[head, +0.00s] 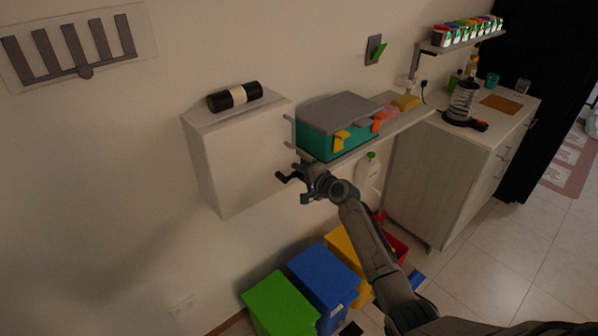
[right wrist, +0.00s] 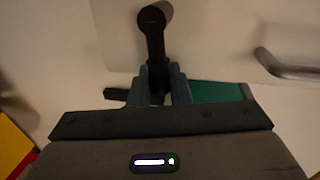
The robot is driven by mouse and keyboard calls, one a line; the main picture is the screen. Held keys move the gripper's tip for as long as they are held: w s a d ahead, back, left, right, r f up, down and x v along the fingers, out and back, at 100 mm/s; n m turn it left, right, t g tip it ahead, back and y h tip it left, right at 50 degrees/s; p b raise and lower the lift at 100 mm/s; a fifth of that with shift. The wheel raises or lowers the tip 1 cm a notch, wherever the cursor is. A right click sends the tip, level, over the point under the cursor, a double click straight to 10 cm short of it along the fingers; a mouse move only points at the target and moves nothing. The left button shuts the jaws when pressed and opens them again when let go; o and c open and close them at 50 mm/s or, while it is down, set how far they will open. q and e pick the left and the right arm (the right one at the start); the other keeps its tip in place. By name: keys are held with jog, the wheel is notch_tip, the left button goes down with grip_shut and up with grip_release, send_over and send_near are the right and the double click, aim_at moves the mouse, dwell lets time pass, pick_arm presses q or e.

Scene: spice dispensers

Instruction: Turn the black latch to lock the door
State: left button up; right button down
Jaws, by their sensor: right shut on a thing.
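The white box-like cabinet (head: 238,165) is on the wall, and its door looks closed. The black latch (head: 284,178) shows beside my right gripper (head: 306,180) in the head view. In the right wrist view the latch's round pivot (right wrist: 152,17) is at the top and its bar (right wrist: 155,48) runs down between the fingers of my right gripper (right wrist: 160,82). The fingers are shut on the bar and hide its lower part. My left gripper is in neither view.
A metal handle (right wrist: 288,68) is right of the latch. A shelf (head: 398,122) holding a teal box with a grey lid (head: 338,115) is right of the cabinet, close above my right gripper. Green (head: 280,303), blue (head: 322,275) and yellow bins stand below.

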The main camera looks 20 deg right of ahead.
jog(key=shift+f+m, duration=0.3)
jog(key=shift+m, duration=0.1)
jog(key=shift+f, duration=0.1)
jog(key=c, duration=1.4)
grip_release()
jog(key=b+v, duration=0.1)
jog(key=v, duration=0.9)
jog(key=shift+s+d+b, duration=0.3)
jog(key=shift+b, duration=0.1)
